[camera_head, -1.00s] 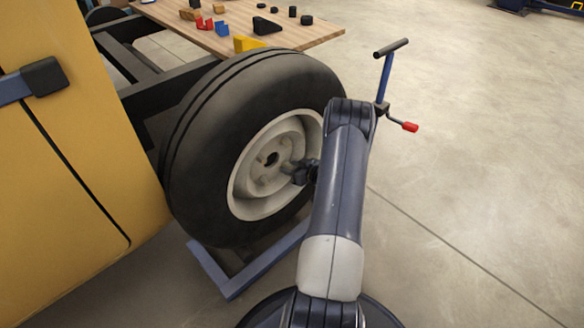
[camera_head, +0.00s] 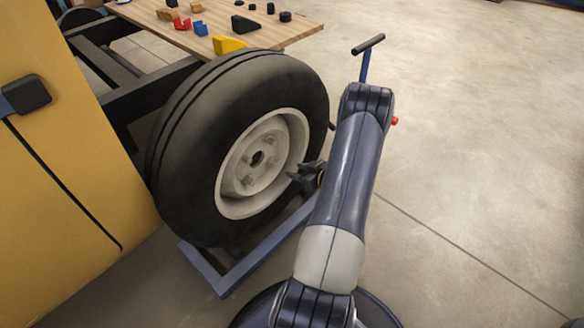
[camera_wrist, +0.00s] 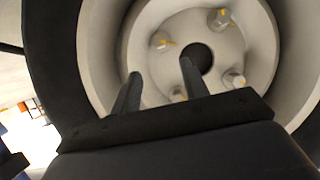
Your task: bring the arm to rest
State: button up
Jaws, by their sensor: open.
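My gripper (camera_head: 296,178) is in front of the wheel in the head view, on the right side of its rim. In the wrist view its two fingers (camera_wrist: 160,90) stand apart with nothing between them. The wheel has a black tyre (camera_head: 205,130) and a pale rim (camera_head: 283,135). The wrist view shows the rim's hub (camera_wrist: 197,60) with a dark centre hole and several bolts with yellow marks around it. I cannot tell the exact gap between fingertips and rim. My arm rises from the bottom and bends over at an elbow right of the wheel.
A blue frame (camera_head: 222,281) lies on the floor under the wheel. A stand with a blue post (camera_head: 365,68) is behind my elbow. A wooden table (camera_head: 290,32) with blocks is at the back. A yellow cab (camera_head: 60,150) fills the left. The floor at right is clear.

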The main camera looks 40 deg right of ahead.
aim_at(276, 165)
dwell(0.3)
jog(key=b+x, duration=0.3)
jog(key=x, duration=0.8)
jog(key=shift+a+f, duration=0.1)
jog(key=shift+f, duration=0.1)
jog(key=shift+s+r+n+h+b, duration=0.15)
jog(key=shift+n+h+b, duration=0.15)
jog(key=shift+n+b, duration=0.25)
jog(key=shift+r, duration=0.1)
